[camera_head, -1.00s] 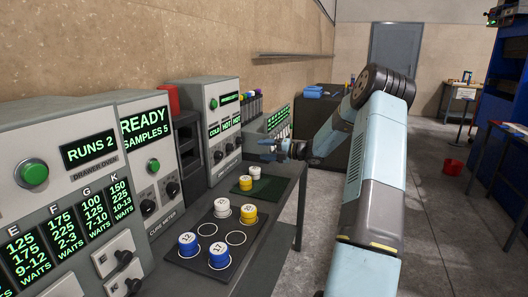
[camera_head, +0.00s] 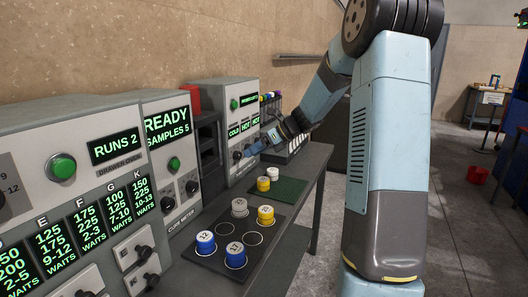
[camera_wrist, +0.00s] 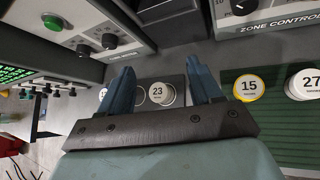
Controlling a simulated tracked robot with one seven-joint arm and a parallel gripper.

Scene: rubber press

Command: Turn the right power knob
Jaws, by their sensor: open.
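The grey control unit (camera_head: 219,95) with the COLD and HOT display stands at the far end of the bench, with small dark knobs below the display. One of its knobs (camera_head: 237,155) shows just left of my gripper (camera_head: 250,151). My gripper is in front of this unit's lower face, its fingers apart and empty. In the wrist view, a dark knob (camera_wrist: 243,6) shows above the ZONE CONTROL label, beyond and right of the fingers. Contact with the unit cannot be told.
A green mat (camera_head: 293,191) holds white and yellow discs (camera_head: 263,184). A black tray (camera_head: 226,220) nearer holds blue, yellow and grey discs. The READY unit (camera_head: 160,101) and the RUNS unit (camera_head: 117,118) stand along the left.

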